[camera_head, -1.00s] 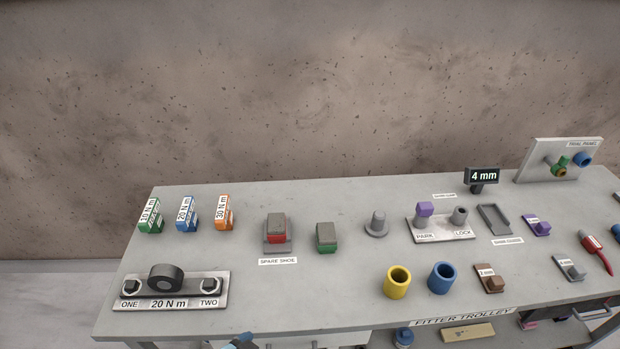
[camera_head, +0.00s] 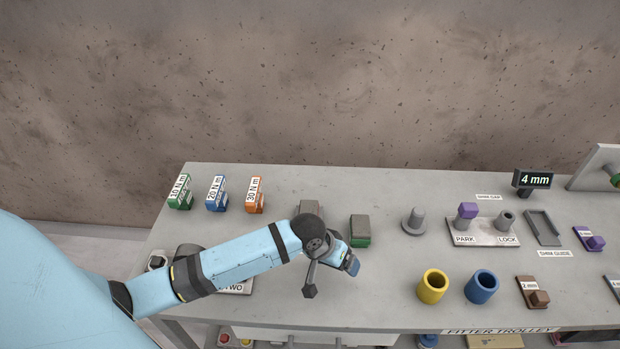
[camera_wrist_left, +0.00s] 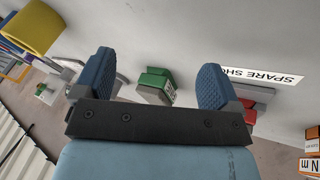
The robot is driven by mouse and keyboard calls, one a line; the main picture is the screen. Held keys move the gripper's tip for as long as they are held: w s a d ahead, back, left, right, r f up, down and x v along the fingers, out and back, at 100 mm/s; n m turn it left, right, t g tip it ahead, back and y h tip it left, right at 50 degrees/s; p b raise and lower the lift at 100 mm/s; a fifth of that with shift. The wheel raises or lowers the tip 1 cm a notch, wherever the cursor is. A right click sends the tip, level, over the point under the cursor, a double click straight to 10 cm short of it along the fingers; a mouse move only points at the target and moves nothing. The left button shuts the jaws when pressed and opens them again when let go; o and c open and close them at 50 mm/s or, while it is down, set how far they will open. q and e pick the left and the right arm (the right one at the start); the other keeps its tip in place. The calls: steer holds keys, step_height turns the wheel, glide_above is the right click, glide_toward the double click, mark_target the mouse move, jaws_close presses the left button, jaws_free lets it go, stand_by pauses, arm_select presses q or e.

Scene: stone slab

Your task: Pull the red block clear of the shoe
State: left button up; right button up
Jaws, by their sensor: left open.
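The red block sits in the grey shoe behind the SPARE SHOE label. In the head view my left arm covers most of it, and only its grey top (camera_head: 310,207) shows. In the left wrist view, part of the red block (camera_wrist_left: 262,94) shows beyond the right-hand finger, which hides the rest. My left gripper (camera_head: 350,265) is over the bench, in front of the blocks. It also shows in the left wrist view (camera_wrist_left: 156,72), open and empty, with its fingers wide apart. My right gripper is out of view.
A green block (camera_head: 360,231) stands right of the shoe; in the wrist view it appears between my fingers. A grey peg (camera_head: 414,220), yellow cup (camera_head: 432,286) and blue cup (camera_head: 481,287) stand further right. Orange (camera_head: 254,195), blue and green labelled blocks stand left.

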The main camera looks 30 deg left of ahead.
arm_select(q)
steer(key=w+a+r+n+g+y, duration=0.2)
steer(key=w+a+r+n, duration=0.1)
steer(key=w+a+r, duration=0.4)
steer(key=n+g+y+b, duration=0.1)
steer(key=n+g, duration=0.1)
steer(key=n, duration=0.1)
glide_toward(309, 209)
step_height(309, 209, down, 11)
steer(key=shift+d+f+p, duration=0.1)
steer(key=shift+f+p, duration=0.05)
steer(key=shift+p, duration=0.25)
steer(key=shift+c, duration=0.4)
